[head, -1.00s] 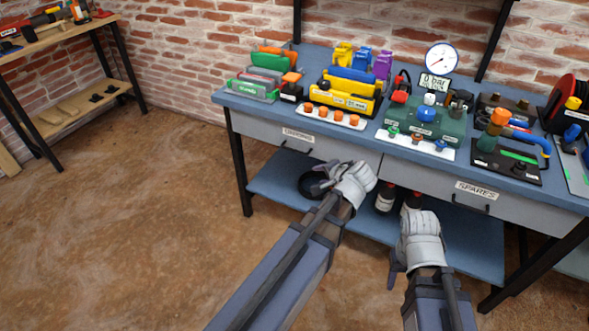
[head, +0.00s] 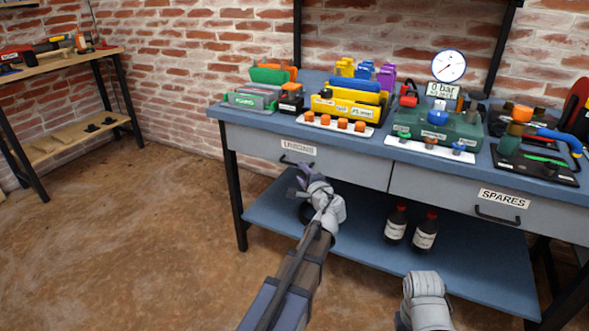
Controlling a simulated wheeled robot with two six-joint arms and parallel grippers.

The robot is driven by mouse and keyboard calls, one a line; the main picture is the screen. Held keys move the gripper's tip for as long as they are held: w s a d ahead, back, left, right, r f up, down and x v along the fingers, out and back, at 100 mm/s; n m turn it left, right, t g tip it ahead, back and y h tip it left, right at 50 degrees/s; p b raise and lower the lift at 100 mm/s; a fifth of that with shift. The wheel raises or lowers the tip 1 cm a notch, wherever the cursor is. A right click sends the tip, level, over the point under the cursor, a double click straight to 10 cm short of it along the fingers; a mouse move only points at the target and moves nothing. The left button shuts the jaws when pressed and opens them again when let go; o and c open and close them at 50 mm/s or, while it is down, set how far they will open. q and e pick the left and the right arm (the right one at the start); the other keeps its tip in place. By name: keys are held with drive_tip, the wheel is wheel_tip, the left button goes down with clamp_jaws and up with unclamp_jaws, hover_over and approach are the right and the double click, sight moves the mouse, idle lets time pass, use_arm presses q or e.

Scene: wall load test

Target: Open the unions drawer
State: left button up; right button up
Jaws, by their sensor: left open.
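The unions drawer (head: 350,168) is the left grey drawer under the blue bench top, with a white label (head: 298,147). It looks closed, its front flush with the frame. Its dark bar handle (head: 291,161) sits below the label. My left gripper (head: 300,179) is open just below and in front of this handle, with its fingers pointing up toward it. I cannot tell whether it touches the handle. My right arm's wrist (head: 425,298) shows at the bottom edge, and its fingers are not visible.
The spares drawer (head: 455,196) with its own handle (head: 497,215) is closed on the right. Two dark bottles (head: 396,222) stand on the lower blue shelf (head: 440,265). The bench top (head: 232,113) is crowded with racks, valves and a gauge (head: 449,66). Floor at left is free.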

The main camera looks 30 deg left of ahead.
sight(295, 165)
use_arm(q)
drive_tip(key=b+x, duration=0.1)
drive_tip(key=x, duration=0.6)
drive_tip(key=shift+w+a+f, duration=0.1)
drive_tip(key=shift+w+a, duration=0.15)
clamp_jaws()
idle(1.2)
